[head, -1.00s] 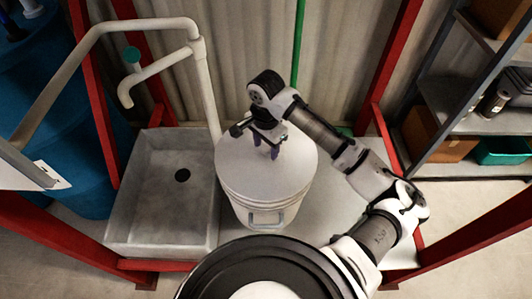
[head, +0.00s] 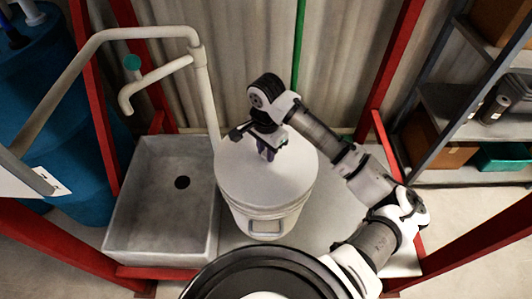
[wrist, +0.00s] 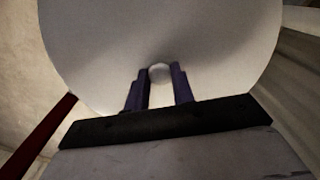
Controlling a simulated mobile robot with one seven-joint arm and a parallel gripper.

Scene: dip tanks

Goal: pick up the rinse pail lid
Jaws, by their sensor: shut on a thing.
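The rinse pail lid (head: 240,172) is a round, pale grey-white disc lying level on top of the white pail (head: 252,222). Its small round knob (wrist: 160,73) shows between the purple fingers in the wrist view. My gripper (head: 268,154) points down over the middle of the lid. In the wrist view my gripper (wrist: 161,80) has one finger on each side of the knob, shut on it. In the head view the gripper hides the knob. I see no clear gap between lid and pail.
A grey sink basin (head: 160,225) stands left of the pail, with a pale pipe and tap (head: 150,85) above it. Red frame posts (head: 389,70) stand on both sides. A blue barrel (head: 55,130) is at far left, shelves (head: 465,110) at right.

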